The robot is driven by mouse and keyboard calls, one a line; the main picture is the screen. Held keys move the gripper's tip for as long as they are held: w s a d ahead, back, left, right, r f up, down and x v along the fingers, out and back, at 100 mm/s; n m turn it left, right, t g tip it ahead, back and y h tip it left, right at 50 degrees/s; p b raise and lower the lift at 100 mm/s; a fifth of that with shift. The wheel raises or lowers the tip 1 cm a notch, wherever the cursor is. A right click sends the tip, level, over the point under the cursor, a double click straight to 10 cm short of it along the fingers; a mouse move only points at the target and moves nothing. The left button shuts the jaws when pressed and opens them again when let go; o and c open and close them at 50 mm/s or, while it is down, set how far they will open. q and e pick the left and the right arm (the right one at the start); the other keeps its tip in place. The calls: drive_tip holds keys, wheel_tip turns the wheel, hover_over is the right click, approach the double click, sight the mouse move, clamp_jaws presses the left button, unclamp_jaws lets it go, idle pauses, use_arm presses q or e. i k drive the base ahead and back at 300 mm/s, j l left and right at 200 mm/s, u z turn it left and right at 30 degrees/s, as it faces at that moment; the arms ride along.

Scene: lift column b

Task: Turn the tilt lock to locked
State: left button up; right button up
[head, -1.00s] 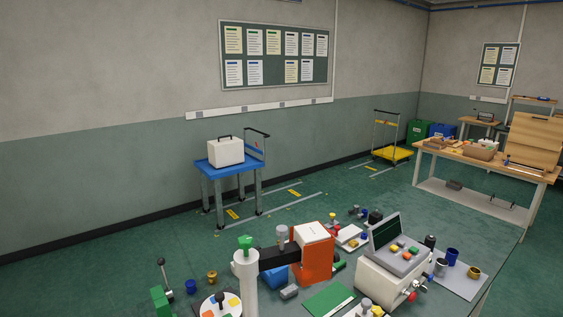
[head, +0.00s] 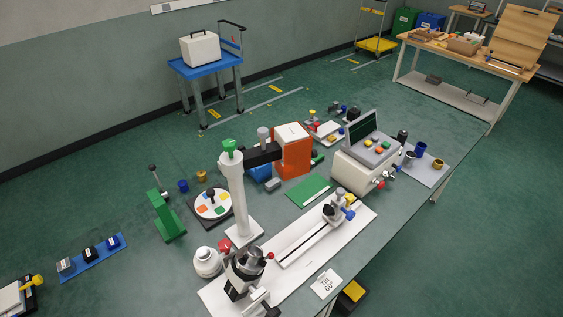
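On the near part of the bench, a dark and silver tilting head (head: 243,274) stands on the left end of a long white base plate (head: 318,243). A small red ball knob (head: 271,256) sticks out at its right side. I cannot tell for certain which part is the tilt lock or how it is set. A white card (head: 326,284) printed with "Tilt 60°" lies at the plate's front edge. A silver part (head: 262,303) shows at the front of the head. Neither of my grippers is in view.
A tall white column (head: 236,196) with a green top and black arm stands behind the head, close to an orange block (head: 292,152). A white round pot (head: 207,262) sits left of the head. A grey console (head: 370,160) stands at right.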

sight(224, 245)
drive_tip(key=u, duration=0.4)
drive_tip(key=i+j+z, duration=0.2)
drive_tip(key=i+j, duration=0.15)
drive_tip(key=i+j+u, duration=0.1)
drive_tip(key=j, duration=0.5)
drive_tip(key=i+j+u, duration=0.15)
drive_tip(key=j, duration=0.15)
